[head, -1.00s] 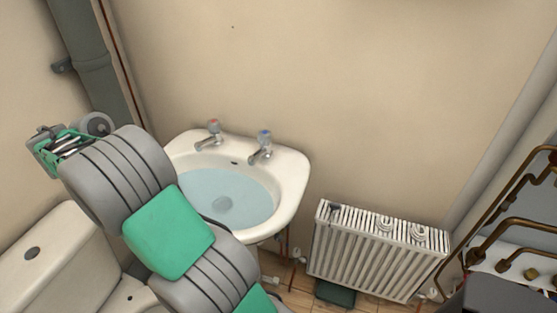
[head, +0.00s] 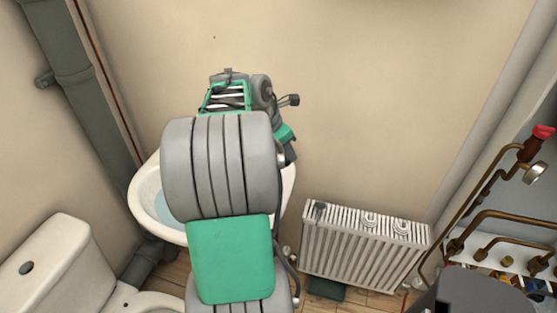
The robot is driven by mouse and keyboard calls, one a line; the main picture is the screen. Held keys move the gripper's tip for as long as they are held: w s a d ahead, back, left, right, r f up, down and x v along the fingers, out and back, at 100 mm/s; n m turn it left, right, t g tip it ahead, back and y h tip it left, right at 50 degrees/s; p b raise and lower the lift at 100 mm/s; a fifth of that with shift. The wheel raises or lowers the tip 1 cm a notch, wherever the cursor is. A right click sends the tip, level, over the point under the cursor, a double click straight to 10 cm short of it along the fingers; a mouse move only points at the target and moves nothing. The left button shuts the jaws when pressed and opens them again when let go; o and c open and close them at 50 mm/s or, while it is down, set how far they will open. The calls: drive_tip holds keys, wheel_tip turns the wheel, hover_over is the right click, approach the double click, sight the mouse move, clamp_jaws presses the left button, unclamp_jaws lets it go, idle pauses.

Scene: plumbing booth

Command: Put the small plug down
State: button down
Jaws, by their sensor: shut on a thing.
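My gripper (head: 288,148) is at the end of my raised arm, to the right of the wrist and in front of the beige wall, above the right end of the washbasin. Much of it is behind my own arm. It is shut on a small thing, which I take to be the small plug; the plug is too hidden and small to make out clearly.
The white washbasin (head: 145,190) holds water and is mostly behind my arm. The white radiator (head: 365,250) at right has small items on top. A toilet (head: 60,255) stands at lower left. Copper pipes (head: 510,215) and a shelf with fittings are at far right.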

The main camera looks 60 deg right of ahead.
drive_tip(key=w+d+f, duration=0.2)
drive_tip(key=d+f, duration=0.1)
drive_tip(key=w+d+f+p, duration=0.1)
drive_tip(key=w+d+f, duration=0.2)
drive_tip(key=d, duration=0.1)
drive_tip(key=w+d+f, duration=0.2)
drive_tip(key=d+f, duration=0.1)
drive_tip(key=shift+w+d+f, duration=0.25)
drive_tip(key=shift+d+f, duration=0.05)
drive_tip(key=shift+f, duration=0.1)
wheel_tip(320, 180, down, 3)
drive_tip(key=shift+p, duration=0.45)
drive_tip(key=shift+f, duration=0.1)
drive_tip(key=c, duration=1.1)
unclamp_jaws()
drive_tip(key=shift+c, duration=0.2)
